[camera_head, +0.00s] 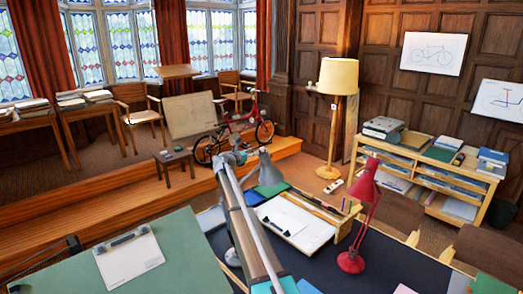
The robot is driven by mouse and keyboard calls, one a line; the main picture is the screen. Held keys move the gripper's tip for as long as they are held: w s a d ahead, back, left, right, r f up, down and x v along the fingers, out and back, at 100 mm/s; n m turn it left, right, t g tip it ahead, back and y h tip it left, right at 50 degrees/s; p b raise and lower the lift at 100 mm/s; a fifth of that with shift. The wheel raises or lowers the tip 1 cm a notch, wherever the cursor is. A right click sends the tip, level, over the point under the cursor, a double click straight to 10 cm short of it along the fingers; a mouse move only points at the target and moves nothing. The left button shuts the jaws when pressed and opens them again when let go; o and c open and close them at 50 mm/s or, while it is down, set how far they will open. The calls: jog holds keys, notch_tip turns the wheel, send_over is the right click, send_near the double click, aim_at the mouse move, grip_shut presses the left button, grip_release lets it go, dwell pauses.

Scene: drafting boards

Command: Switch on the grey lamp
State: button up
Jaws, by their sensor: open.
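I cannot tell whether the lamp is lit. My gripper cannot be made out in this view, so its distance from the lamp cannot be told.
A red desk lamp (363,195) stands on the dark desk (318,268), right of a white drawing board (292,221). A green drafting board (175,258) fills the lower left. A cream-shaded floor lamp (338,78) and a low shelf unit (432,168) stand behind.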

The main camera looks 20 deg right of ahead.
aim_at(262, 149)
jog(key=shift+x, duration=2.7)
grip_shut()
jog(key=shift+d, duration=0.1)
